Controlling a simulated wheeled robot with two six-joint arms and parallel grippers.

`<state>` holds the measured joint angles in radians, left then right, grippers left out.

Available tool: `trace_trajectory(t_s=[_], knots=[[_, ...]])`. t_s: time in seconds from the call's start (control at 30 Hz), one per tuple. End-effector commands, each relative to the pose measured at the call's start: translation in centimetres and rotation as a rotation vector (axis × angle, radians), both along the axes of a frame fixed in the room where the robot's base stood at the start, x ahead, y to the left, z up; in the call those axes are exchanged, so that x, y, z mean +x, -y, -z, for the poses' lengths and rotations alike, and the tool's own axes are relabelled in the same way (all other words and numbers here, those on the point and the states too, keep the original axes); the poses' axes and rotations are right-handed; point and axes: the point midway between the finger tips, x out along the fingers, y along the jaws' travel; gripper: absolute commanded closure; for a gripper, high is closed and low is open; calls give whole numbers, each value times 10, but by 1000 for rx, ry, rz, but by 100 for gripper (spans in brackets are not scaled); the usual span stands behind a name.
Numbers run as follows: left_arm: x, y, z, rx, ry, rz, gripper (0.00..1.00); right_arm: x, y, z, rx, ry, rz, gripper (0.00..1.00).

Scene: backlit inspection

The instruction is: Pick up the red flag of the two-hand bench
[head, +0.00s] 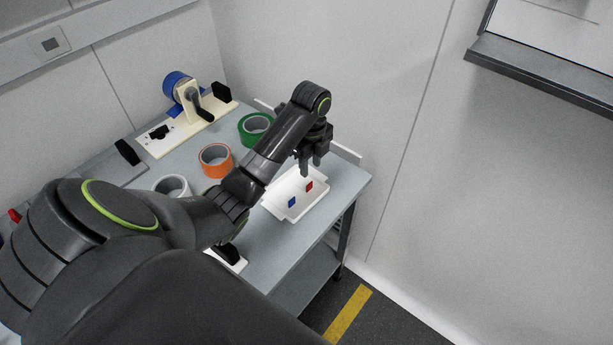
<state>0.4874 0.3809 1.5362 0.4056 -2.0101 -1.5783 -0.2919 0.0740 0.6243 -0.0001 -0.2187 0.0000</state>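The red flag (309,187) stands in a white tray (270,206) near the right end of the bench (262,255). A blue flag (292,203) is in the same tray, just left of and nearer than the red one. My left gripper (311,168) hangs fingers down just above the red flag in the picture. A gap shows between its fingers, and nothing is seen held in it. The gripper looks apart from the flag. My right gripper is not in view.
Orange tape (216,160), green tape (256,128) and white tape (171,187) lie on the bench. A dispenser with blue tape (178,86) stands at the back left. A wall is behind the bench. Floor with a yellow stripe (349,314) lies at the right.

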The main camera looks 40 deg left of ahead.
Motion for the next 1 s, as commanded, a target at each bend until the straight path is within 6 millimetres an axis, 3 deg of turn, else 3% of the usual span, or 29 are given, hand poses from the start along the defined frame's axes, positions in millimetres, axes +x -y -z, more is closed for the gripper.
trace_trajectory(t_s=[0.1,0.43,0.67,0.83,1.0], knots=[[0,0,19,0,0,0,66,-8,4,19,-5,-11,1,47],[0,-1,31,0,0,0,66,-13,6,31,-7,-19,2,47],[-1,-4,59,0,-1,-1,66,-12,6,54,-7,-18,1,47],[-1,-3,74,0,-2,-1,66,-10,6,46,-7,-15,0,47],[-1,-4,75,1,0,0,66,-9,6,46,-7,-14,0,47]])
